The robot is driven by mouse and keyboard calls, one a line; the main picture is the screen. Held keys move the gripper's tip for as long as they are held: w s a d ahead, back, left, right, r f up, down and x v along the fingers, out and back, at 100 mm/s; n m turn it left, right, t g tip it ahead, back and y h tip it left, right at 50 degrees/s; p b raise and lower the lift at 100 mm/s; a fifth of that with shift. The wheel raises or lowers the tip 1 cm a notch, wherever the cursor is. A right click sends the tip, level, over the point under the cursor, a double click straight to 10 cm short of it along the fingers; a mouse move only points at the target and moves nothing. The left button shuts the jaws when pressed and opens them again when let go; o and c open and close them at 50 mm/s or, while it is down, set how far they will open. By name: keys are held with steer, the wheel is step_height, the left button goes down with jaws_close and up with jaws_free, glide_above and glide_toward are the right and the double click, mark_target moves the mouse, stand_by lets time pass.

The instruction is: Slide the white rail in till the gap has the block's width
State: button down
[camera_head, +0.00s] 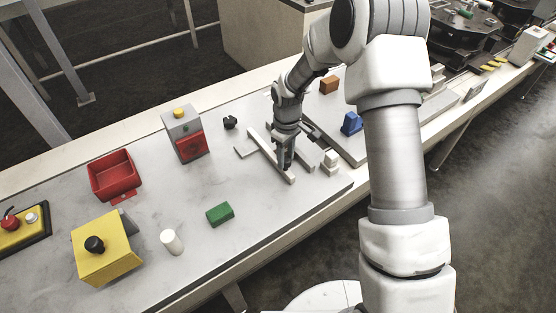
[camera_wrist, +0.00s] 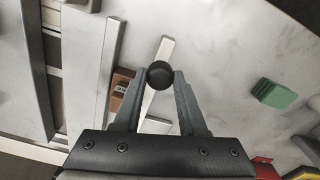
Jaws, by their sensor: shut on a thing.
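The white rail (camera_head: 267,152) lies on the grey table in the head view; it also shows in the wrist view (camera_wrist: 163,54). My gripper (camera_wrist: 160,75) is shut on a round black knob (camera_wrist: 159,70) that appears over this rail. In the head view my gripper (camera_head: 286,164) points down at the rail and hides the knob. A brown block (camera_wrist: 123,76) lies between the white rail and a second, parallel rail (camera_wrist: 111,66). My left finger hides part of the block, so I cannot tell whether it touches either rail.
A green block (camera_head: 220,213) and a white cylinder (camera_head: 172,242) stand left of the rail. White stepped blocks (camera_head: 331,160) and a blue block (camera_head: 352,123) are to the right. An orange-brown block (camera_head: 329,85) is farther back. Bare table lies between the rail and green block.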

steer(key=shift+c, duration=2.3)
jaws_free()
step_height(320, 180, up, 18)
steer(key=p, duration=0.1)
steer(key=shift+f, duration=0.25)
steer(key=s+d+r+m+t, duration=0.3)
steer(key=s+d+r+m, duration=0.3)
steer(key=s+r, duration=0.65)
steer(key=s+d+r+m+t, duration=0.1)
steer(key=s+d+m, duration=0.1)
steer(key=s, duration=0.5)
steer(key=s+d+m+t, duration=0.1)
steer(key=s+d, duration=0.2)
steer(key=s, duration=0.4)
steer(key=shift+d+r+m+t+p, duration=0.25)
steer(key=shift+r+m+t+p, duration=0.05)
steer(key=shift+r+m, duration=0.1)
